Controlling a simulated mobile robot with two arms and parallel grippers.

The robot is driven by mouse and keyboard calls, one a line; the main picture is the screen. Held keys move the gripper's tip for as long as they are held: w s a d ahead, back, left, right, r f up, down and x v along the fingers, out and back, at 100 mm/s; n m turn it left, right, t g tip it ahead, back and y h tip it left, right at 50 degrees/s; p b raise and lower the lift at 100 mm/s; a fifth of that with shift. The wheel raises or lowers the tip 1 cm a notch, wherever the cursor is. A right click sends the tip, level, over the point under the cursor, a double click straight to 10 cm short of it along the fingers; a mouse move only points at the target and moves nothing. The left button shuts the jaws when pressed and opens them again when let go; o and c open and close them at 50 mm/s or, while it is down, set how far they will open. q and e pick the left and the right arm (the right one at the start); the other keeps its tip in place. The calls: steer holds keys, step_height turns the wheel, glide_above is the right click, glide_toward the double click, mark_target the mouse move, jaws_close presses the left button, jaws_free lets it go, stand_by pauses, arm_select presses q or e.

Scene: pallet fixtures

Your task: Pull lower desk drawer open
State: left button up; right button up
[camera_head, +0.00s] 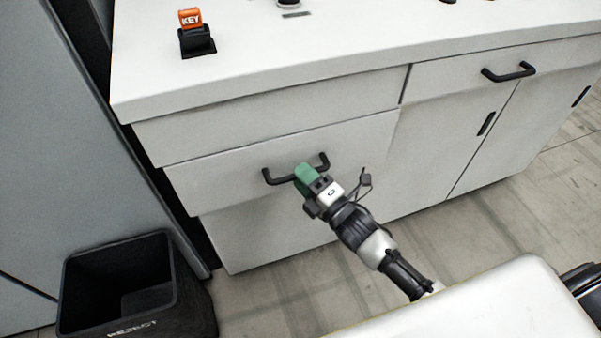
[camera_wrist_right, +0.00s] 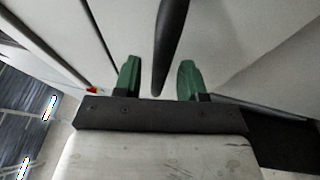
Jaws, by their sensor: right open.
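The white desk's lower drawer (camera_head: 225,180) shows at the left of its front in the head view, with a black bar handle (camera_head: 282,178). In the right wrist view the handle bar (camera_wrist_right: 170,45) runs between the two open green fingers (camera_wrist_right: 158,80), with a gap on each side. My left gripper is not in view.
A black bin marked REJECT (camera_head: 125,290) stands on the floor at lower left. An upper panel (camera_head: 270,112) lies above the drawer. Another black handle (camera_head: 508,72) is at upper right. An orange KEY block (camera_head: 190,18) sits in a black holder on the desktop (camera_head: 300,50).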

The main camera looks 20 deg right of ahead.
steer(key=shift+w+a, duration=0.3)
steer(key=shift+w, duration=0.3)
steer(key=shift+r, duration=0.1)
jaws_close()
steer(key=shift+s, duration=0.2)
